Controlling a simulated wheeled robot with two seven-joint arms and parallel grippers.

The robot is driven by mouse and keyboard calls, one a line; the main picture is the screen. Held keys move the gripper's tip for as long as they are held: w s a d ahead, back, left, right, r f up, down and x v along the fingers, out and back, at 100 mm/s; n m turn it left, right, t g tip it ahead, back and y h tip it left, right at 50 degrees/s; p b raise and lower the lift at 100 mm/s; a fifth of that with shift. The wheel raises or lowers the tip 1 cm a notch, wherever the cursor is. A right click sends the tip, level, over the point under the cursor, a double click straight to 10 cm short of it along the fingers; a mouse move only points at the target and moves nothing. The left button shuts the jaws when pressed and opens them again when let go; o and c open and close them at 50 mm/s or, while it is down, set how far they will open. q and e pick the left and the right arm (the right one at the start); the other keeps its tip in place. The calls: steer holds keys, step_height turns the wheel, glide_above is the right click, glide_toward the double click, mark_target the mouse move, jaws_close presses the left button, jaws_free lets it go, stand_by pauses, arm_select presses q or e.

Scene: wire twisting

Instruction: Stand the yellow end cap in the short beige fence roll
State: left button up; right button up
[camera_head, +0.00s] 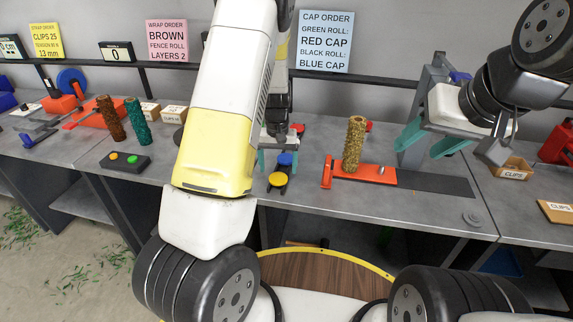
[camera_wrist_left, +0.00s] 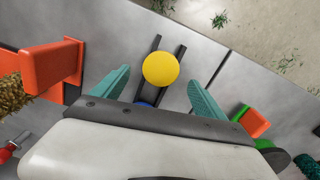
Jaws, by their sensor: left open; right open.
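The yellow end cap (camera_head: 278,180) sits at the front of a dark rack on the bench. It also shows in the left wrist view (camera_wrist_left: 160,68), round and seen from above. My left gripper (camera_head: 278,162) is open above the rack; its teal fingers (camera_wrist_left: 157,88) lie either side of the yellow cap, apart from it. The beige fence roll (camera_head: 353,146) stands upright by an orange fixture, right of the caps. Part of it shows at the left edge of the left wrist view (camera_wrist_left: 12,95). My right gripper (camera_head: 428,142) is open and empty, right of the roll.
A blue cap (camera_head: 286,159) sits behind the yellow one, partly hidden in the wrist view. The orange fixture (camera_head: 375,174) lies between the rack and my right gripper. Brown (camera_head: 110,118) and green (camera_head: 137,121) rolls stand left. A clips box (camera_head: 512,170) is at right.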

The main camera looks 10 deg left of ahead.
mark_target(278, 177)
arm_select(q)
step_height(278, 177, down, 4)
steer(key=shift+s+f, duration=0.1)
steer(key=shift+f, duration=0.05)
steer(key=c, duration=1.4)
